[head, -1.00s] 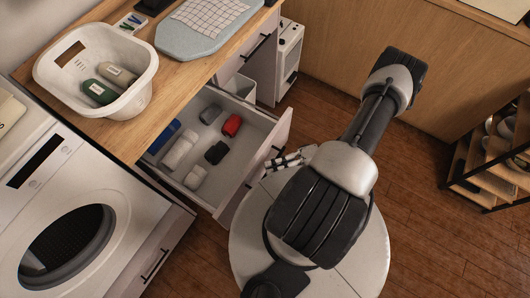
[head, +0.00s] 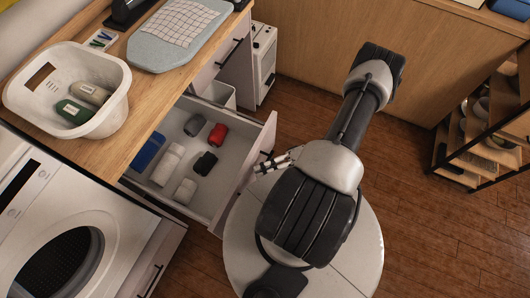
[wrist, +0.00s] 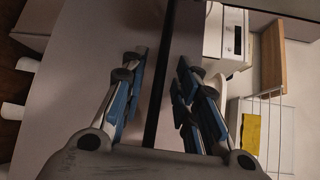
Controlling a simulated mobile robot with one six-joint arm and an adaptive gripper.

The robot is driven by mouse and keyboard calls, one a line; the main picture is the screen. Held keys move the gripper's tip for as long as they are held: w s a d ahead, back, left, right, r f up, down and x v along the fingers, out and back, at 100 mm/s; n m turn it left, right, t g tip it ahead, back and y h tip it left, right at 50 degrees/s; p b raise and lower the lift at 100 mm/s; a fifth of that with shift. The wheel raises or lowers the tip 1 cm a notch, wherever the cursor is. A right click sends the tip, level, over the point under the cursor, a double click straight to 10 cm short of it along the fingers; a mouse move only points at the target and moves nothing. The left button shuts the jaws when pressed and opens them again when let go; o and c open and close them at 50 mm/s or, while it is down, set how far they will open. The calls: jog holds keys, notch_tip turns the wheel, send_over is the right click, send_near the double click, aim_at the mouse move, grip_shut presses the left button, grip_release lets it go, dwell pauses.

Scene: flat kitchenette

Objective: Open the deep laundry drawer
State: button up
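The deep laundry drawer (head: 222,190) stands open under the wooden counter in the head view, with several rolled cloths inside. Its pale front panel (head: 245,172) faces my arm. My gripper (head: 260,164) is at the outer side of this front. In the wrist view, my gripper (wrist: 160,65) has its two blue-padded fingers apart. The dark bar handle (wrist: 162,85) runs between them, with a visible gap on the left side. The handle is hidden or too small to make out in the head view.
A white laundry basket (head: 110,110) and an ironing board (head: 150,52) stand on the counter (head: 130,145). A washing machine (head: 112,230) is at the lower left. Brown floor (head: 410,210) is free between.

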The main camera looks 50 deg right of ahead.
jog(key=v, duration=1.2)
dwell(0.3)
